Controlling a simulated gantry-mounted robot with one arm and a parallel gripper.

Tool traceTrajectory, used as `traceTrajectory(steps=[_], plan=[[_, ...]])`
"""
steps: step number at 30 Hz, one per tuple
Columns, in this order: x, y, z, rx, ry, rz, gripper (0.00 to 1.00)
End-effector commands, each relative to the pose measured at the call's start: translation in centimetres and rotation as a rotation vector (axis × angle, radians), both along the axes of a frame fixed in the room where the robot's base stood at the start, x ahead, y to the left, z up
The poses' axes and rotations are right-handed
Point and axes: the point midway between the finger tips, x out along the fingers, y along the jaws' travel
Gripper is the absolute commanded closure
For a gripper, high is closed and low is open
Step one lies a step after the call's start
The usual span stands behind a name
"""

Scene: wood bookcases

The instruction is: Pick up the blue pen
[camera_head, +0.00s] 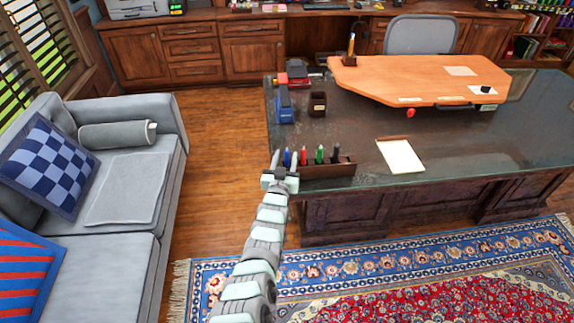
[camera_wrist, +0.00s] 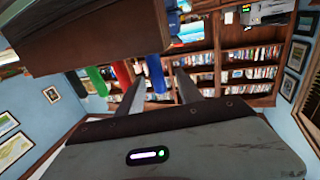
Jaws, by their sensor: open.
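The blue pen (camera_head: 287,157) stands at the left end of a wooden pen holder (camera_head: 328,171) on the near left edge of the dark desk. Red (camera_head: 304,155), green (camera_head: 320,154) and black (camera_head: 336,152) pens stand to its right. My gripper (camera_head: 284,161) is open at the holder's left end, one finger on each side of the blue pen. In the wrist view the blue pen (camera_wrist: 156,76) shows between the two grey fingers (camera_wrist: 160,84), with no clear contact. The holder (camera_wrist: 95,38) shows at upper left there, hiding the pen's lower part.
A blue stapler-like item (camera_head: 284,104) and a small dark cup (camera_head: 317,104) stand farther back on the desk (camera_head: 350,130). A white notepad (camera_head: 400,155) lies to the right. A raised orange wooden board (camera_head: 420,78) is behind. A grey sofa (camera_head: 125,190) stands left.

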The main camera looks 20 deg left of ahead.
Motion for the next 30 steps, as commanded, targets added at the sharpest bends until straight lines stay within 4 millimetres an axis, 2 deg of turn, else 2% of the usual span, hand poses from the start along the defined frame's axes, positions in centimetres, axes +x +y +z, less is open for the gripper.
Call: traceTrajectory(steps=[6,12,24,30], plan=[[2.6,0.1,-0.4,0.007,-0.003,-0.004,0.57],[4.1,0.5,-0.2,0.006,-0.002,-0.004,0.57],[4.6,0.8,0.1,0.001,-0.001,0.001,0.57],[4.6,0.8,0.1,0.001,-0.001,0.001,0.74]])
